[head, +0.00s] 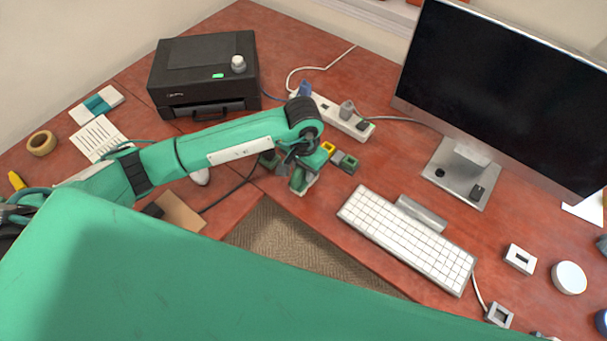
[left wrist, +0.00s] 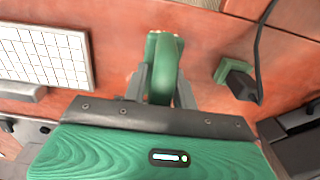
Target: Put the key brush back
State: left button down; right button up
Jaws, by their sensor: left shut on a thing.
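My left gripper (head: 300,168) is over the red desk, left of the white keyboard. In the left wrist view my left gripper (left wrist: 160,82) is shut on a green upright piece, which I take to be the key brush (left wrist: 163,60). The key brush (head: 299,183) also shows below the gripper in the head view, with a pale lower edge near the desk. I cannot tell whether it touches the desk. A green block with a dark top (left wrist: 232,77) is a little apart from it in the left wrist view. My right gripper is not in view.
The keyboard (head: 408,238) lies right of the gripper, with a grey bar (head: 421,214) behind it. Small yellow and dark blocks (head: 345,161) and a power strip (head: 342,118) are behind the gripper. A printer (head: 205,75) and monitor (head: 500,90) stand farther back. The desk's front edge is close.

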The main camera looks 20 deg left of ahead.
aim_at(303, 178)
pick_arm(q)
jog(key=shift+f, duration=0.45)
notch_tip(303, 178, down, 2)
jog(key=shift+f+p, duration=0.2)
jog(key=shift+p, duration=0.15)
jog(key=shift+f, duration=0.15)
jog(key=shift+f+b, duration=0.25)
jog(key=shift+b, duration=0.1)
jog(key=c, duration=1.1)
grip_release()
jog(key=shift+r, duration=0.1)
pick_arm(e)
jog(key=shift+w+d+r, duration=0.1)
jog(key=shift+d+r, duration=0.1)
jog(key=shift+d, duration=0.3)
